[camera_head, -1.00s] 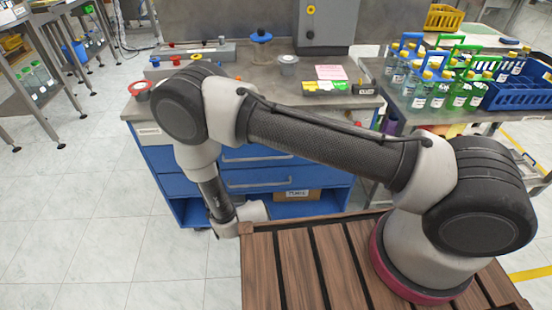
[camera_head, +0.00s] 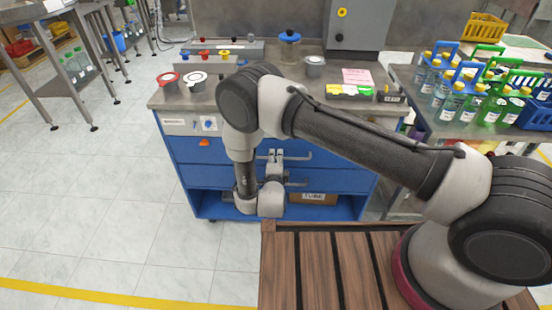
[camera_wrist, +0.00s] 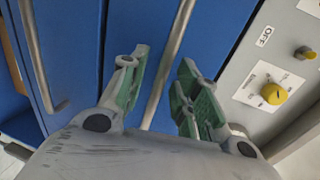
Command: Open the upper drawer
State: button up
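The blue cabinet's upper drawer (camera_head: 345,152) is under the grey control strip and looks shut. Its metal bar handle (camera_head: 300,157) is partly hidden by my arm. My gripper (camera_head: 272,156) is in front of the drawer fronts, near this handle. In the wrist view, my gripper (camera_wrist: 161,63) is open, with green pads on both fingers. The upper drawer's bar handle (camera_wrist: 180,32) runs between the two fingers, with a gap on each side. The upper drawer front (camera_wrist: 222,28) lies behind it. I cannot tell whether a finger touches the bar.
The lower drawer's handle (camera_wrist: 35,50) is at the left in the wrist view. The control panel with a yellow knob (camera_wrist: 274,94) is at the right. The worktop (camera_head: 240,92) holds cups and boxes. A bottle table (camera_head: 415,95) stands right.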

jog(key=shift+w, duration=0.35)
grip_shut()
jog(key=shift+f, duration=0.1)
